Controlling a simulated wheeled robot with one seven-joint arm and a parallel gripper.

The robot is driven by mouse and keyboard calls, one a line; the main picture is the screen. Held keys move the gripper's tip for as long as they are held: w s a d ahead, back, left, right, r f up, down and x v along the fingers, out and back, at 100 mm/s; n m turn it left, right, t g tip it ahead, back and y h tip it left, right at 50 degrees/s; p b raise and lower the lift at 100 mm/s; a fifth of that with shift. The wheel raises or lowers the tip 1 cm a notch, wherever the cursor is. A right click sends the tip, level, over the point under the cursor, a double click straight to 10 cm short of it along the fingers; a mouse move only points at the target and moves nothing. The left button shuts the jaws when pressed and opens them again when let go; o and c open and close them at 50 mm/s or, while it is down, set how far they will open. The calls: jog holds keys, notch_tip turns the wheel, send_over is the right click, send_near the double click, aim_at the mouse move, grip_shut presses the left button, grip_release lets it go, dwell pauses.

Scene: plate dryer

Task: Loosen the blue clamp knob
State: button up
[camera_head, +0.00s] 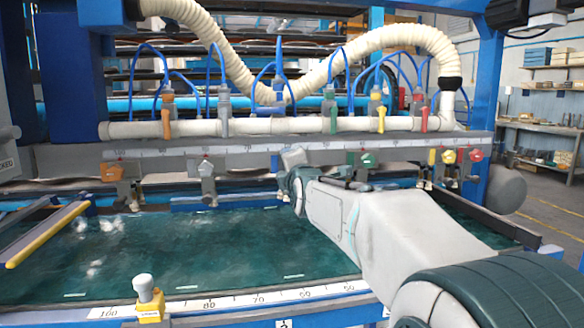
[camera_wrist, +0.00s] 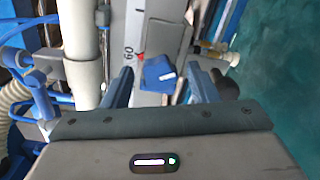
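The blue clamp knob (camera_wrist: 158,75) shows in the wrist view, with a pale label on its face. It sits on a grey clamp body beside the ruler strip. My gripper (camera_wrist: 159,71) is open, with one blue finger left of the knob and the other right of it. Gaps show between the knob and both fingers, so I see no contact. In the head view my gripper (camera_head: 293,157) is at the clamp rail between the white knob and the green knob. My arm and gripper hide the blue knob there.
An orange knob (camera_head: 111,171), a white knob (camera_head: 205,167), a green knob (camera_head: 368,159), a yellow knob (camera_head: 448,156) and a red knob (camera_head: 476,154) line the same rail. A white pipe (camera_head: 300,126) with coloured valves runs above. Green liquid (camera_head: 180,250) lies below.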

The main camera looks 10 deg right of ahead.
jog(key=s, duration=1.3)
jog(key=shift+s+p, duration=0.4)
